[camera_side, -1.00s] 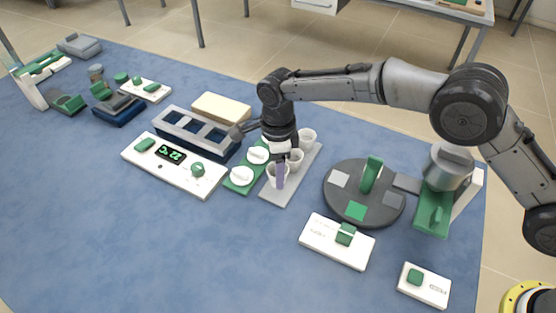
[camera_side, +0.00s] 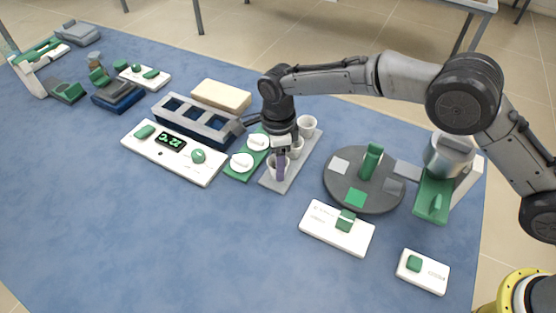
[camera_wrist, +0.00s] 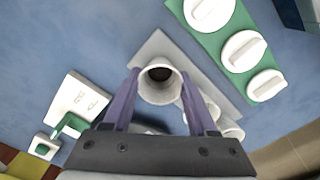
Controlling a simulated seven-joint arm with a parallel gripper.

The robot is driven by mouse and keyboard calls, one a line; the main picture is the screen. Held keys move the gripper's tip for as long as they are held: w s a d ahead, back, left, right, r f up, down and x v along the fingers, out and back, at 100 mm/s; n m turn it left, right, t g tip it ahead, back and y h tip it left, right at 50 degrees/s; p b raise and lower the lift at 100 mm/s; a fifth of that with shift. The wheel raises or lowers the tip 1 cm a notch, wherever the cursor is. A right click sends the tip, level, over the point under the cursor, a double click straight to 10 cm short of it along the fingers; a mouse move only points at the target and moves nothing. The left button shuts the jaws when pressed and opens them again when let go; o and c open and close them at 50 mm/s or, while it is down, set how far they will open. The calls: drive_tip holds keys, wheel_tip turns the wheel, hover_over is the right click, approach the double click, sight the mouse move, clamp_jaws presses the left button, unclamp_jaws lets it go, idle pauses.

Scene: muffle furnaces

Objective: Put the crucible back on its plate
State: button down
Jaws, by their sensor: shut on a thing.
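My gripper (camera_wrist: 160,85) is shut on a white crucible (camera_wrist: 160,92), with one purple finger on each side of it. In the side view my gripper (camera_side: 281,168) points down over the near end of the grey plate (camera_side: 277,187), and the held crucible (camera_side: 272,173) is partly hidden by a finger. It looks upright at that end. I cannot tell whether its base touches the plate. Two other white crucibles (camera_side: 307,125) stand farther back on the same plate, the middle one partly hidden by the gripper.
A green plate (camera_side: 233,174) with white lids lies just left. A white control panel (camera_side: 172,152) with a display and a blue-grey block with square wells (camera_side: 197,122) are beyond it. A dark turntable (camera_side: 365,205) stands to the right.

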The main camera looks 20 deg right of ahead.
drive_tip(key=shift+f, duration=0.45)
unclamp_jaws()
wheel_tip(320, 180, up, 8)
idle(1.2)
idle(0.3)
